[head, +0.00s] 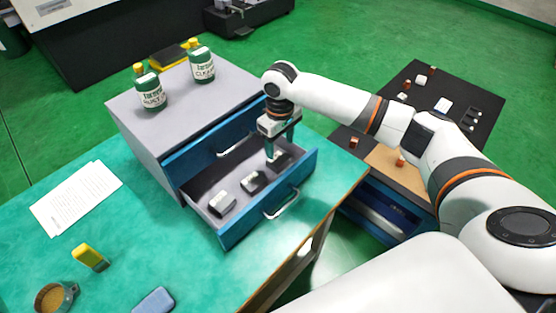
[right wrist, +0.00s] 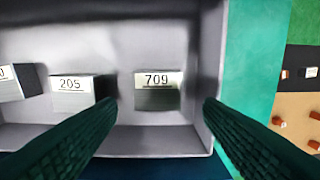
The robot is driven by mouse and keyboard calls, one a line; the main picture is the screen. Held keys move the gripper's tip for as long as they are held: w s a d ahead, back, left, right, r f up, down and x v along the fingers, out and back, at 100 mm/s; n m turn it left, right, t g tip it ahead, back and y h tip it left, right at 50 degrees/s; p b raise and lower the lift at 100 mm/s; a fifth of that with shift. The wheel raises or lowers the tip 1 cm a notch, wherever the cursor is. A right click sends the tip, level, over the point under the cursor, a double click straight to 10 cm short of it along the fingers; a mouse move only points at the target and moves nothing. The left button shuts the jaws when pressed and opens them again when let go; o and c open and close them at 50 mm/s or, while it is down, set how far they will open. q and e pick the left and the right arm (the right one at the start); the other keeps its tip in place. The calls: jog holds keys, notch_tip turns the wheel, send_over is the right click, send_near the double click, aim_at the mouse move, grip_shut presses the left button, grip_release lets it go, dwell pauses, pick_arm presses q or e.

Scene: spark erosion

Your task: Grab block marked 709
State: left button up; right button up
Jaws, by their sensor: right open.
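The block marked 709 (right wrist: 158,97) lies in the open drawer (head: 232,232), label up. In the right wrist view it sits between my two dark green fingers, with gaps on both sides. In the head view this block (head: 283,163) is at the drawer's right end, partly hidden by my right gripper (head: 275,154). My right gripper is open, points down into the drawer and holds nothing. The block marked 205 (right wrist: 72,90) lies to its left, close to my left-hand finger. My left gripper is not in view.
A third block (head: 222,203) lies at the drawer's left end. The drawer's walls stand close around the blocks. Two green bottles (head: 151,92) (head: 202,65) stand on the cabinet. Papers (head: 76,198) and a yellow item (head: 90,257) lie on the green table.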

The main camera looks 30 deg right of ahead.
aim_at(278, 158)
jog(key=f, duration=0.5)
jog(key=shift+a+p, duration=0.2)
jog(key=shift+p, duration=0.1)
jog(key=shift+f, duration=0.25)
jog(key=c, duration=1.1)
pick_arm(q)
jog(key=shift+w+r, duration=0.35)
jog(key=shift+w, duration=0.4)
pick_arm(e)
jog(key=shift+w+r, duration=0.1)
